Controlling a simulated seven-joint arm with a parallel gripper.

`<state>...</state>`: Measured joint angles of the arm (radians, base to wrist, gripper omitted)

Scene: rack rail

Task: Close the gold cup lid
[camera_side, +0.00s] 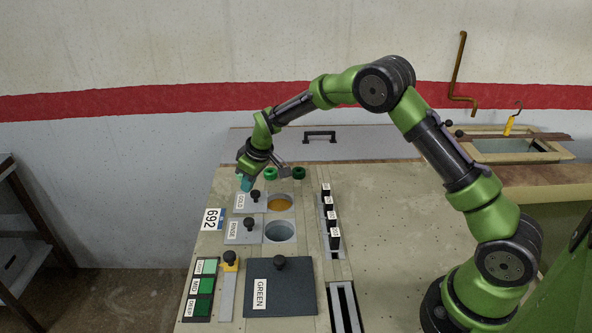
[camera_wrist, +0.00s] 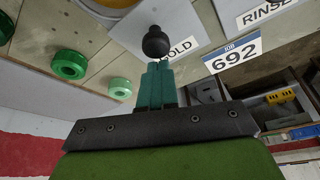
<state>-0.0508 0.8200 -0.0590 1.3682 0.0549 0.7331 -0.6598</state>
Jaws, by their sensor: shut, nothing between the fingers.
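The gold cup lid (camera_side: 242,206) is a flat grey plate labelled GOLD with a black knob (camera_side: 255,195). It lies beside the gold cup (camera_side: 280,204), a round opening showing orange-gold contents, which is uncovered. In the wrist view the lid (camera_wrist: 188,35) and its knob (camera_wrist: 155,42) are just beyond my fingertips, and the cup's rim shows at the top edge. My gripper (camera_side: 246,184) has teal fingers, shut and empty, at the far left side of the lid. The fingers (camera_wrist: 157,68) line up with the knob in the wrist view; I cannot tell if they touch it.
The rinse lid (camera_side: 241,233) lies left of the open rinse cup (camera_side: 279,232). Green rings (camera_side: 299,173) stand behind the gold cup. A row of black labelled blocks (camera_side: 329,204) is to the right. A dark GREEN plate (camera_side: 294,294) with a knob is in front.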

